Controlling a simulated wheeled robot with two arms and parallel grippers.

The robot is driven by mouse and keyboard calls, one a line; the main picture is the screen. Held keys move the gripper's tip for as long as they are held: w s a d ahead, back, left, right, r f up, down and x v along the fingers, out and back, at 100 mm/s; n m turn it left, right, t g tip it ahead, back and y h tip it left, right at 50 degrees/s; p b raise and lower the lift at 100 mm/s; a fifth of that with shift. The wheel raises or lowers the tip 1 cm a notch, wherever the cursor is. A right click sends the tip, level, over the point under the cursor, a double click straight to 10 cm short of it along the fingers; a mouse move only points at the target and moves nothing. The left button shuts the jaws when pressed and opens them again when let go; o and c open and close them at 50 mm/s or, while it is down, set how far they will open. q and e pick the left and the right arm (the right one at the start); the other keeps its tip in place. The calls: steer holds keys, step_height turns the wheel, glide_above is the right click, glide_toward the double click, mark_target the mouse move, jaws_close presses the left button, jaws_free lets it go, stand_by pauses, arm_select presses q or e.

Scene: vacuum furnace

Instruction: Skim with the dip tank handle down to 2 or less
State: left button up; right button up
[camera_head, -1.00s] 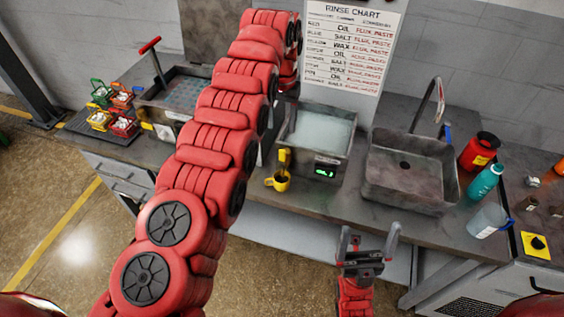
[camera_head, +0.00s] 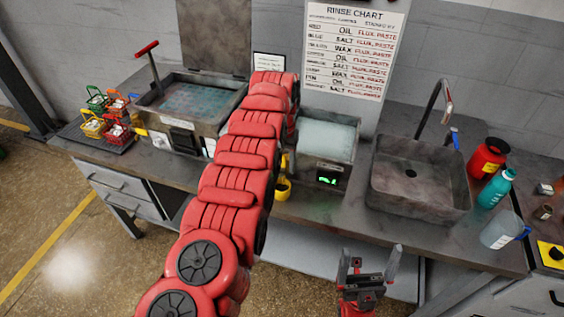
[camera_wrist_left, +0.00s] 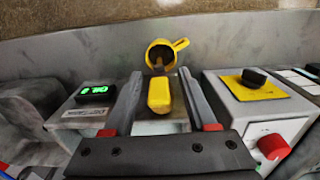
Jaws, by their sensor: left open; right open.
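The dip tank (camera_head: 326,140) with pale liquid stands mid-bench, its front display (camera_head: 327,180) lit green; its digits are too small to read for sure. In the left wrist view the display (camera_wrist_left: 94,90) is upside down and also unclear. The yellow dip tank handle (camera_wrist_left: 160,95) lies between the fingers of my open left gripper (camera_wrist_left: 160,78), with gaps on both sides. In the head view my red left arm hides this gripper and most of the handle. A yellow cup (camera_wrist_left: 161,52) is just beyond the handle. My right gripper (camera_head: 369,264) is open and empty before the bench.
A tank with a red-handled lever (camera_head: 188,101) stands left, with small coloured baskets (camera_head: 106,123) beside it. A sink (camera_head: 417,180) is right, then a red jar (camera_head: 487,158), teal bottle (camera_head: 496,188) and clear jug (camera_head: 502,229). A rinse chart (camera_head: 354,50) hangs behind.

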arm_select(q)
jaws_close()
stand_by(0.3)
stand_by(1.1)
